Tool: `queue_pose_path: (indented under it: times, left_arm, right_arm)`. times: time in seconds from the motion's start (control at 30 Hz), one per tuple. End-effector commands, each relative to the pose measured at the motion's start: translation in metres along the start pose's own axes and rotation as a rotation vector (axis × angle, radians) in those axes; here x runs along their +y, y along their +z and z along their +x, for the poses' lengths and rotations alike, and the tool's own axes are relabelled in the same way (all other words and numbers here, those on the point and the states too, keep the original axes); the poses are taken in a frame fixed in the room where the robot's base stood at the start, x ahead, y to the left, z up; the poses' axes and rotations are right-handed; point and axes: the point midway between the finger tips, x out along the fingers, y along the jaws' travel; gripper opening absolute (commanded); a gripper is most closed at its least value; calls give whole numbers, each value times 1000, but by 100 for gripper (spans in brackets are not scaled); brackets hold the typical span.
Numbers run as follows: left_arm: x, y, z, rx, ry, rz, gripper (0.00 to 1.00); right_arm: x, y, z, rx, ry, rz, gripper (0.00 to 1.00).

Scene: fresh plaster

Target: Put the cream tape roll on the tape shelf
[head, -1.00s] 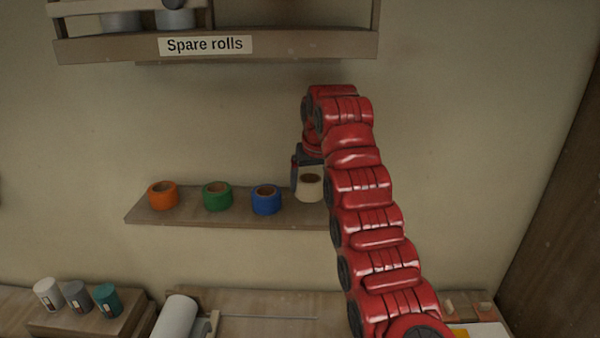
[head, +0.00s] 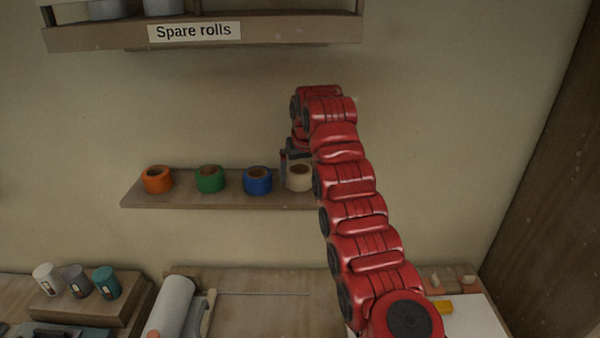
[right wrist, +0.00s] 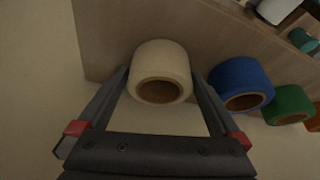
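The cream tape roll (head: 299,178) stands with its hole up at the right part of the tape shelf (head: 224,198), right of the blue roll. It appears level with the other rolls and seems to rest on the shelf. My right gripper (head: 291,167) is at the roll, partly hidden by my red arm. In the right wrist view, the cream roll (right wrist: 160,65) sits between the two fingertips (right wrist: 160,72), which appear to press on its sides. My left gripper is not in view.
Blue (head: 258,181), green (head: 209,179) and orange (head: 158,180) rolls stand in a row to the left on the shelf. A "Spare rolls" rack (head: 270,32) hangs above. Several cups (head: 76,280) and a white paper roll (head: 172,308) are on the bench below.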

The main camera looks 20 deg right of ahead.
Motion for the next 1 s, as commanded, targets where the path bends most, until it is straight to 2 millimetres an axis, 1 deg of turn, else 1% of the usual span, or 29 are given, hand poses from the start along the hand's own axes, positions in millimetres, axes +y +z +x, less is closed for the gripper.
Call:
queue_pose_path:
  times: [0.1, 0.17, 0.27, 0.57, 0.63, 0.7, 0.8, 1.0]
  left_arm:
    - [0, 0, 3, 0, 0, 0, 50]
    - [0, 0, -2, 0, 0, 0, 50]
    - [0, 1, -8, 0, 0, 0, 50]
    - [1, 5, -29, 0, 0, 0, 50]
    - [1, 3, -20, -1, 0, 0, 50]
    - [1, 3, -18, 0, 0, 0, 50]
    - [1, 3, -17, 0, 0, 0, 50]
    - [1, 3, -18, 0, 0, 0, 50]
  right_arm:
    - [0, -1, -3, 0, 0, 0, 100]
    - [0, 0, -3, 1, 0, 0, 100]
    - [0, -1, -12, 4, 0, 0, 100]
    - [0, 0, -49, 2, 0, 0, 100]
    - [0, -2, -66, 2, 0, 0, 100]
    - [0, -2, -74, 4, 0, 0, 100]
    - [0, -2, -78, 3, 0, 0, 100]
    - [0, -1, -77, 1, 0, 0, 100]
